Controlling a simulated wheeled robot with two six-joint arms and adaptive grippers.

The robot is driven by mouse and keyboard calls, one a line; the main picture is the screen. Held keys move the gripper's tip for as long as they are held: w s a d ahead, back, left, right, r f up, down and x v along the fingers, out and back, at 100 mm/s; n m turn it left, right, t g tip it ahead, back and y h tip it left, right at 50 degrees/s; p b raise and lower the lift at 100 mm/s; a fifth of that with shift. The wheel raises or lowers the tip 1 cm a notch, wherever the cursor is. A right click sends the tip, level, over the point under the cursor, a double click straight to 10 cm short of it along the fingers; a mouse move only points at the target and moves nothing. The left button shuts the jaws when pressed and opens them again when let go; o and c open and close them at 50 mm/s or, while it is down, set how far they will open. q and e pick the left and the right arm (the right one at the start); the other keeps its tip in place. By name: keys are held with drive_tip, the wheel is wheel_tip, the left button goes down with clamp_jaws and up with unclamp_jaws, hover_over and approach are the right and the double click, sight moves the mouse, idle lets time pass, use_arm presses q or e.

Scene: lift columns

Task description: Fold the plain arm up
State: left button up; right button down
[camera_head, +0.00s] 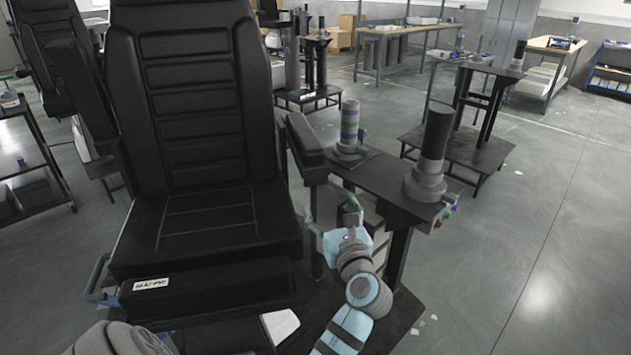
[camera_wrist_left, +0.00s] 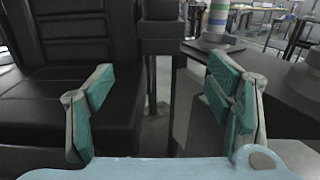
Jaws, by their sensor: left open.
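A black seat (camera_head: 205,215) stands at the left of the head view. Its right-hand armrest (camera_head: 306,140) is a plain padded bar on a post, pointing forward from the backrest. My left gripper (camera_head: 335,213) is open, in front of and below this armrest, beside the seat cushion. In the left wrist view, the open fingers (camera_wrist_left: 160,95) are apart with nothing between them. The armrest's dark end (camera_wrist_left: 161,32) shows ahead, centred beyond the fingers, not touching. The seat's other armrest (camera_head: 85,95) is at the far left. My right gripper is out of view.
A dark console (camera_head: 380,190) right of the seat carries a banded cylinder (camera_head: 349,125) and a black cylinder (camera_head: 434,140). It stands close to my gripper. A second dark stand (camera_head: 465,150) is behind.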

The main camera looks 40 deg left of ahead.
sight(316, 179)
use_arm(q)
drive_tip(key=b+x, duration=0.1)
drive_tip(key=x, duration=0.6)
drive_tip(key=b+x, duration=0.1)
drive_tip(key=x, duration=0.6)
drive_tip(key=shift+f, duration=0.2)
drive_tip(key=shift+c, duration=0.2)
